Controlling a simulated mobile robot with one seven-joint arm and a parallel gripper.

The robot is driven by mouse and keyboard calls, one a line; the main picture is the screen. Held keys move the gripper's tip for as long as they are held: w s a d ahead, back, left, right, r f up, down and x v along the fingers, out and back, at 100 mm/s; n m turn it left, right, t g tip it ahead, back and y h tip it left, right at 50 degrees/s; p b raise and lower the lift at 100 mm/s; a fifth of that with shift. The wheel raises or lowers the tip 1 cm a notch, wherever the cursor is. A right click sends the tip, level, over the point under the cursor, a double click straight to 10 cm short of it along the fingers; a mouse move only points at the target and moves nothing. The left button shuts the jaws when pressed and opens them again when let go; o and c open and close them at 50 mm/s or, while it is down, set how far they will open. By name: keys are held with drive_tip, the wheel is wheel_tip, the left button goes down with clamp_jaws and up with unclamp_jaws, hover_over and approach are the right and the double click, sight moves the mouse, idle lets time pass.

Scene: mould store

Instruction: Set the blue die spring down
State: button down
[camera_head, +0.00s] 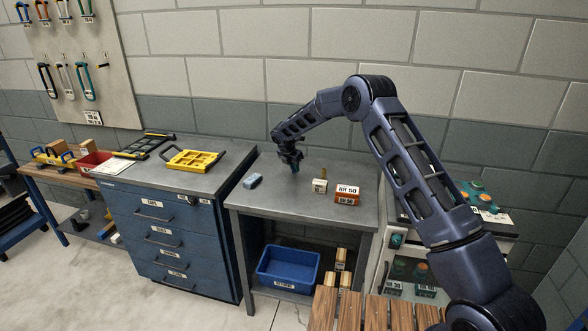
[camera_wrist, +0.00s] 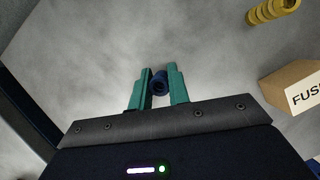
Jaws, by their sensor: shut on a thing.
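The blue die spring (camera_wrist: 159,84) is between the two teal fingers of my gripper (camera_wrist: 158,86) in the wrist view, seen nearly end-on. My gripper is shut on it. In the head view my gripper (camera_head: 294,167) is low over the grey table (camera_head: 270,205), near its back middle, pointing down. The spring is too small to make out there. I cannot tell whether it touches the table top.
A labelled box (camera_head: 319,186), a small yellow spring (camera_wrist: 272,10) and an orange labelled box (camera_head: 347,194) stand to the right. A blue bin (camera_head: 288,268) is below. The table front is clear.

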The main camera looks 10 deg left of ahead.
drive_tip(key=shift+f, duration=0.4)
drive_tip(key=shift+f, duration=0.1)
drive_tip(key=c, duration=1.3)
unclamp_jaws()
drive_tip(key=v, duration=1.2)
